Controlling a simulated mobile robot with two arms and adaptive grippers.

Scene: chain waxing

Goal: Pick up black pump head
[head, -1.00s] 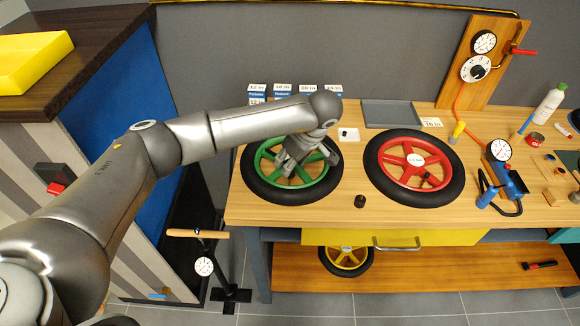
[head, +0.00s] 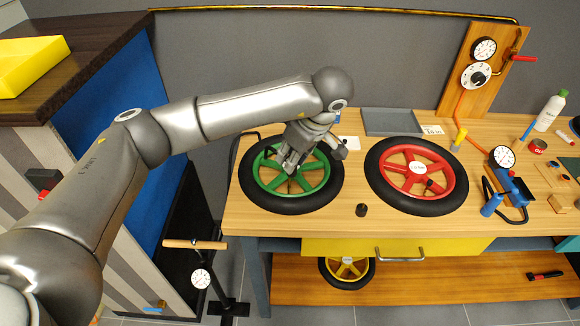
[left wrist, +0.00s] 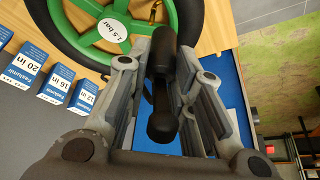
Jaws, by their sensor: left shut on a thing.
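My left gripper (head: 288,165) is over the green-spoked wheel (head: 313,180), which lies flat on the left part of the bench. In the left wrist view the gripper (left wrist: 163,75) is shut on the black pump head (left wrist: 162,50), a dark cylinder with a rounded black end (left wrist: 162,126) nearer the camera. In the head view the pump head is mostly hidden by the fingers. The green wheel, with a white "1.5 bar" label (left wrist: 112,30), shows behind it in the wrist view. A black hose (head: 236,142) curves behind the wheel's left side. My right gripper is not in view.
A red-spoked wheel (head: 391,180) lies to the right. A small black cylinder (head: 361,210) stands between the wheels near the front edge. A floor pump (head: 196,244) with a wooden handle stands left of the bench.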

